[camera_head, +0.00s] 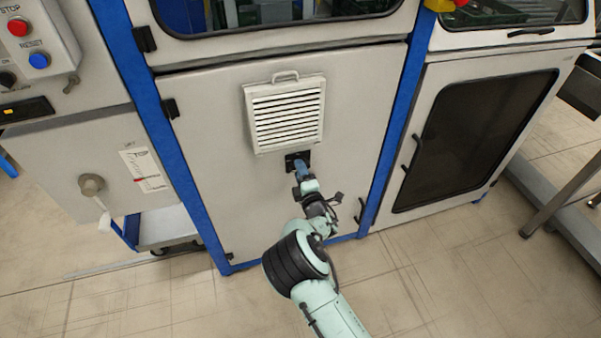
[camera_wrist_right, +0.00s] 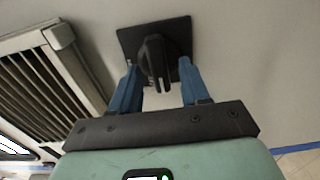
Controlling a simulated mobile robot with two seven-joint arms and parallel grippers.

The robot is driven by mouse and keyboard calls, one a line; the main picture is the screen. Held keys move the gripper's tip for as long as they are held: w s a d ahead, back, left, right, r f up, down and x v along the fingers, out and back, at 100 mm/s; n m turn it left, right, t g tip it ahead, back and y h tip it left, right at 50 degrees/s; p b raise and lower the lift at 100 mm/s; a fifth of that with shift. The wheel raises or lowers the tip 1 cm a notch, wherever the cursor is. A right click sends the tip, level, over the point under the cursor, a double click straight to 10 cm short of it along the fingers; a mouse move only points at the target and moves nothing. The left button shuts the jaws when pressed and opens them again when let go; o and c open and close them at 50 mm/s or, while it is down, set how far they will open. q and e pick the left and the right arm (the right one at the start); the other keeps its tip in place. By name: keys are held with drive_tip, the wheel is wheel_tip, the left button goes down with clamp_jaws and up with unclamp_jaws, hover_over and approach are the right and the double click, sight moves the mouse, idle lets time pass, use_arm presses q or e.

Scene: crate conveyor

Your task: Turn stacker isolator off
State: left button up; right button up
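A black rotary isolator switch sits on a square black plate (camera_head: 290,160) on the pale cabinet door, just below the louvred vent. In the right wrist view its black knob (camera_wrist_right: 154,58) stands out from the plate. My right gripper (camera_head: 301,166) is at the switch and partly covers it in the head view. In the right wrist view my right gripper (camera_wrist_right: 158,72) has its two blue fingers apart, one on each side of the knob, with gaps between fingers and knob. It holds nothing. My left gripper is not in view.
The louvred vent (camera_head: 286,113) projects from the door above the switch. Blue frame posts (camera_head: 183,170) flank the door. A control box with red and blue buttons (camera_head: 39,60) is at the upper left, with a round grey fitting (camera_head: 91,185) lower down. The tiled floor in front is clear.

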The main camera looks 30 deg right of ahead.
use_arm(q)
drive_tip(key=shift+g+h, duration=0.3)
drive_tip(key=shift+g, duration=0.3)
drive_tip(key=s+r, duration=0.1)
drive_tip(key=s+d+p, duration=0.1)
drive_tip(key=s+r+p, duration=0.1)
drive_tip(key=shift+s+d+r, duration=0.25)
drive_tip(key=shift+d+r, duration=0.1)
use_arm(e)
drive_tip(key=v, duration=1.3)
drive_tip(key=shift+s, duration=0.2)
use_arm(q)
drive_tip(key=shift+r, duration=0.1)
use_arm(e)
drive_tip(key=shift+f, duration=0.15)
